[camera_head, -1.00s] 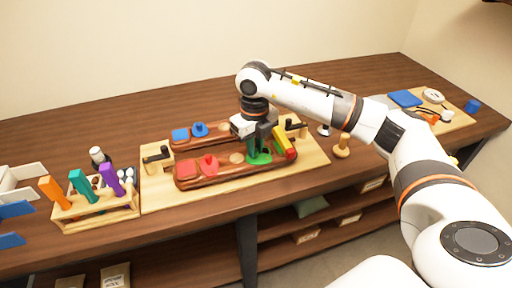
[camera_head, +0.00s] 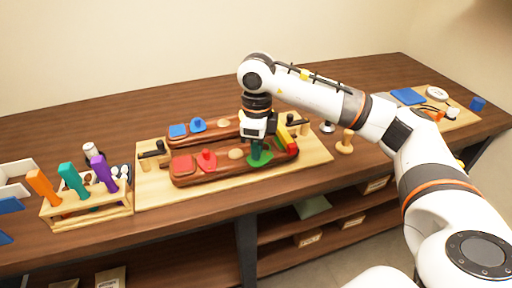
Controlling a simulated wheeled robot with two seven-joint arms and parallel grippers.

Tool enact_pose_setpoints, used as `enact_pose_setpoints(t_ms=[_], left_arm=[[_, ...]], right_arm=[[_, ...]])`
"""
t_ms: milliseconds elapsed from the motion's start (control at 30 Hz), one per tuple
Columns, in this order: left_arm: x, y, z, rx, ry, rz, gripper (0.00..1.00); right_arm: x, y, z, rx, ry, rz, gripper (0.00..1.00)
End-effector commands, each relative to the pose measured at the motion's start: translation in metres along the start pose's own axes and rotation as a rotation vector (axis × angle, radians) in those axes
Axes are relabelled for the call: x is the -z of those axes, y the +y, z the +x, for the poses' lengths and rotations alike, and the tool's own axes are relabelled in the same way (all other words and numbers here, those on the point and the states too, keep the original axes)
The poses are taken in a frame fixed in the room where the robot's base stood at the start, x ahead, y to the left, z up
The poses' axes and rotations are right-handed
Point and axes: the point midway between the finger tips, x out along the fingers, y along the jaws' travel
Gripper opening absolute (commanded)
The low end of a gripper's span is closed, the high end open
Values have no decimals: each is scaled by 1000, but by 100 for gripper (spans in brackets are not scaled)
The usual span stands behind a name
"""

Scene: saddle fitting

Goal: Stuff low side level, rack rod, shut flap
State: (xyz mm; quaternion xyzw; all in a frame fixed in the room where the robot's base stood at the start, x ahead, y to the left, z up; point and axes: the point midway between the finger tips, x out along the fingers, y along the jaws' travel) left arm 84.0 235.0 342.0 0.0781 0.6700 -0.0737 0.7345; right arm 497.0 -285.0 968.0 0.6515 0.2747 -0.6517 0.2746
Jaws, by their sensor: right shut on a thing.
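My right gripper (camera_head: 257,138) comes down over the near reddish-brown wooden bar (camera_head: 222,174). It is shut on the upright post of a green round piece (camera_head: 261,159), whose base is at the bar's right part. A red square (camera_head: 183,165), a red knobbed piece (camera_head: 207,160) and a tan disc (camera_head: 236,154) sit along the same bar. A yellow tilted piece (camera_head: 284,135) stands at its right end, partly behind my gripper; I cannot tell if it is the flap. A rack (camera_head: 88,212) at the left holds orange, teal and purple handles. My left gripper is not in view.
A second bar behind carries a blue square (camera_head: 178,131) and a blue knobbed piece (camera_head: 197,125). Both bars lie on a pale board (camera_head: 150,195). A wooden peg (camera_head: 346,141) stands to the right. A tray with small items (camera_head: 457,116) lies far right. The back of the table is clear.

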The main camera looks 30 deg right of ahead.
Motion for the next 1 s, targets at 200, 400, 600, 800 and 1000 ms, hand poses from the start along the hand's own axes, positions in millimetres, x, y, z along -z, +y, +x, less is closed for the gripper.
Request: enact_pose_setpoints(t_ms=[200,400,600,800,1000], left_arm=[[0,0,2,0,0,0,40],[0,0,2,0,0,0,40],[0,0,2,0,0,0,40],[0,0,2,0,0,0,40],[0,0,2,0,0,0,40]], right_arm=[[-1,0,-1,-2,2,-27,0],[-1,0,-1,-2,1,-30,0],[-1,0,-1,-2,1,-29,23],[-1,0,-1,-1,1,-29,39],[-1,0,-2,-1,1,-29,39]])
